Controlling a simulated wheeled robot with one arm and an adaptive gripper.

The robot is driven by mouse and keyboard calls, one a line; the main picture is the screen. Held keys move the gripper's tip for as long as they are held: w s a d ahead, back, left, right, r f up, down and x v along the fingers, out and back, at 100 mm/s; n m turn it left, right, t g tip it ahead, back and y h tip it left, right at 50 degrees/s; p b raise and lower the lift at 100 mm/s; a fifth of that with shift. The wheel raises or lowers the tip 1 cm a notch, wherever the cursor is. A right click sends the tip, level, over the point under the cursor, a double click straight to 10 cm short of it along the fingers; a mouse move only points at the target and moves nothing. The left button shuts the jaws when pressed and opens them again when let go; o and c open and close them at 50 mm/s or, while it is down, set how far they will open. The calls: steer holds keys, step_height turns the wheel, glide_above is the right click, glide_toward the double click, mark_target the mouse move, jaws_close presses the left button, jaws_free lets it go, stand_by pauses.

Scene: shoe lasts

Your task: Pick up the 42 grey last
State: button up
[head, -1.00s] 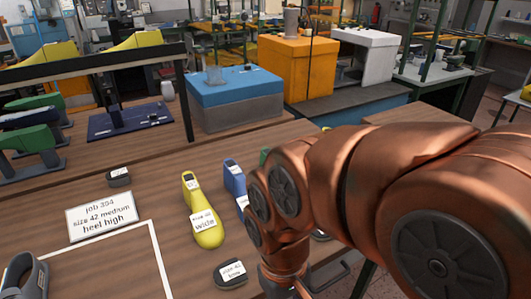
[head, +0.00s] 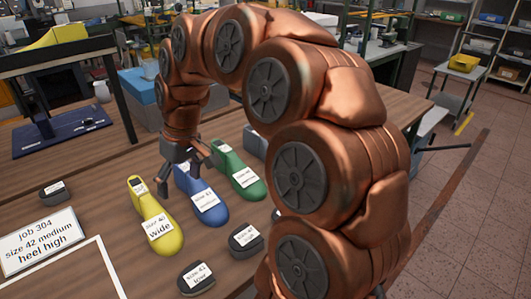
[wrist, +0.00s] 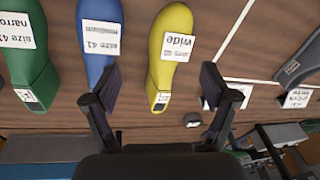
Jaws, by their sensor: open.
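A grey-blue piece (head: 255,142), possibly the grey last, stands behind the green last, mostly hidden by my arm; no label on it is readable. In the wrist view, another grey piece (wrist: 297,62) with a white label lies at the right, beyond a white line. My gripper (head: 187,165) is open and empty above the heel ends of the yellow last (head: 158,222) and the blue last (head: 203,195).
A green last (head: 238,175) stands right of the blue one. Dark labelled blocks (head: 197,278) (head: 246,241) lie in front, another (head: 54,193) at left. A sign (head: 40,241) reads job 304, size 42 medium, heel high. A white outline marks the front left table.

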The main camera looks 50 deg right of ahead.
steer(key=w+d+t, duration=0.1)
steer(key=w+d, duration=0.6)
steer(key=d, duration=0.2)
steer(key=m+t+h+b, duration=0.2)
steer(key=m+b, duration=0.1)
glide_above(262, 140)
steer(key=d, duration=0.2)
steer(key=f, duration=0.5)
steer(key=shift+s+f, duration=0.1)
steer(key=shift+s, duration=0.25)
steer(key=shift+d+f, duration=0.15)
steer(key=shift+w+f+p, duration=0.1)
steer(key=shift+f+p, duration=0.2)
steer(key=shift+f, duration=0.05)
steer(key=shift+s+a+p+x, duration=0.2)
steer(key=shift+p+x, duration=0.3)
steer(key=shift+x, duration=1.2)
steer(key=shift+s+a+p+x, duration=0.15)
steer(key=shift+p+x, duration=0.3)
steer(key=shift+x, duration=1.2)
steer(key=shift+w, duration=0.1)
jaws_close()
